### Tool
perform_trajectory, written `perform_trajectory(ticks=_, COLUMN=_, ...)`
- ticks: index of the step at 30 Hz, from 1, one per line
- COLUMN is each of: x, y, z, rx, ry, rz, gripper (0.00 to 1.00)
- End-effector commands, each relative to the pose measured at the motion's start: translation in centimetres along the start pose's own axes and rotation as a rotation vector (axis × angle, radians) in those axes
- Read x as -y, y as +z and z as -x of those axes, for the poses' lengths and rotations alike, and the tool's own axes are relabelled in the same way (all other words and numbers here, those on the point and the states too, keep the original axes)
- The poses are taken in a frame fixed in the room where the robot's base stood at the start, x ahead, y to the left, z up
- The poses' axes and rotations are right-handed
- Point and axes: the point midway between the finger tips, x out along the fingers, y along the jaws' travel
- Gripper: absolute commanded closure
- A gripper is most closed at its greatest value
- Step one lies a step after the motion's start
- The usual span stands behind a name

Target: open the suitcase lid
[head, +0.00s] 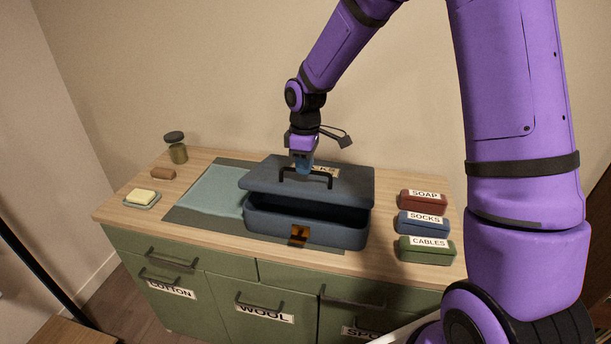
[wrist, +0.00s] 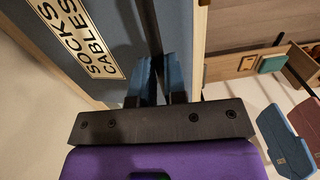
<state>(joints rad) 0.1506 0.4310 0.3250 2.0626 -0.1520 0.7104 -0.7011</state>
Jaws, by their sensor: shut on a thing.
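The blue-grey suitcase (head: 300,222) stands on the wooden top of a green cabinet. Its lid (head: 345,186) is tilted up partway at the front, with a dark gap between lid and body. A dark handle (head: 306,178) is on the lid, and an orange-brown latch (head: 299,235) is on the body's front. My gripper (head: 302,167) is above the lid with its blue fingers shut on the handle. In the wrist view, the fingers (wrist: 159,80) close around the dark handle bar (wrist: 150,30), next to a label reading SOCKS and CABLES (wrist: 82,38). The suitcase's inside is mostly dark.
Boxes marked SOAP (head: 423,200), SOCKS (head: 423,223) and CABLES (head: 426,250) stand right of the suitcase. On the left are a light-blue cloth-like sheet (head: 212,191), a soap dish (head: 142,199), a brown block (head: 163,174) and a jar (head: 178,152). A wall is behind.

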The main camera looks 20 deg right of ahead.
Motion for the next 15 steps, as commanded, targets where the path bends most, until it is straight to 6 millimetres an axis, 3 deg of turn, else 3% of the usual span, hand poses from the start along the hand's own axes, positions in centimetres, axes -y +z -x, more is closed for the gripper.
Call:
perform_trajectory(ticks=8, x=-2.8, y=-0.5, z=2.8, rx=-0.003, ry=-0.138, rz=-0.003, gripper=1.00)
perform_trajectory(ticks=15, x=-6.4, y=-0.6, z=6.1, rx=-0.004, ry=-0.336, rz=-0.003, gripper=1.00)
